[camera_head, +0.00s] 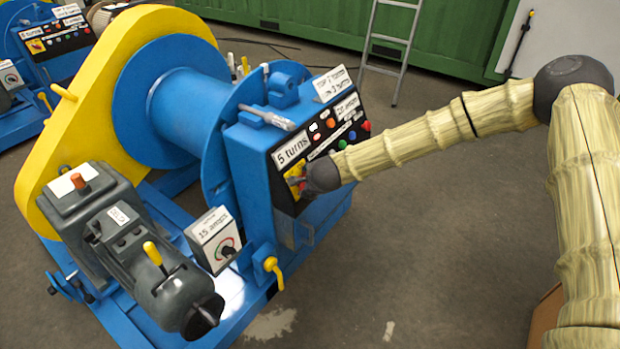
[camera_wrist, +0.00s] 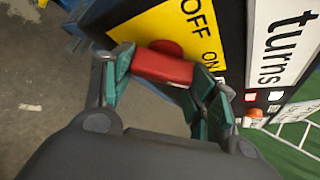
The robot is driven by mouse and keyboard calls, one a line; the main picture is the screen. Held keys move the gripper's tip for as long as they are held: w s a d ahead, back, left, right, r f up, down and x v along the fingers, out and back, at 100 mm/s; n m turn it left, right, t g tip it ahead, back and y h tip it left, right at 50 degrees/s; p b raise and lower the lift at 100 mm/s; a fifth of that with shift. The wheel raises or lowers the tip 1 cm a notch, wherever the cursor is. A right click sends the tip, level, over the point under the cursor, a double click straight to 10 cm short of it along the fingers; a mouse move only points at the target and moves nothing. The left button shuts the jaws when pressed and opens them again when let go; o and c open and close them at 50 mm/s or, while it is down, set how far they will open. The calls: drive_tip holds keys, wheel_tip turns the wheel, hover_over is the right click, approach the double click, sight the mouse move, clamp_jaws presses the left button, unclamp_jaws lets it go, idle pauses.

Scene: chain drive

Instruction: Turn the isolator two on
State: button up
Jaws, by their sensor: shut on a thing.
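The isolator is a red rotary handle (camera_wrist: 165,66) on a yellow plate (camera_wrist: 170,28) marked OFF and ON. It sits at the left end of the black control panel on the blue winch's box. In the head view the yellow plate (camera_head: 291,150) shows, with the handle mostly hidden by my gripper (camera_head: 298,184). In the wrist view my gripper (camera_wrist: 168,75) has its green-padded fingers on both sides of the red handle, shut on it. Which label the handle points to is hard to tell. No number two is readable on it.
The panel beside it carries several coloured buttons (camera_head: 331,123) and a "5 turns" label (camera_head: 292,151). A "15 amps" box (camera_head: 213,240) stands to the left. A second winch (camera_head: 45,45) is at the back left. A ladder (camera_head: 392,40) leans behind.

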drive_tip(key=shift+s+f, duration=0.1)
idle(0.3)
drive_tip(key=o, duration=1)
drive_tip(key=shift+r, duration=0.2)
drive_tip(key=v, duration=1.1)
drive_tip(key=shift+s+r, duration=0.25)
drive_tip(key=shift+r, duration=0.05)
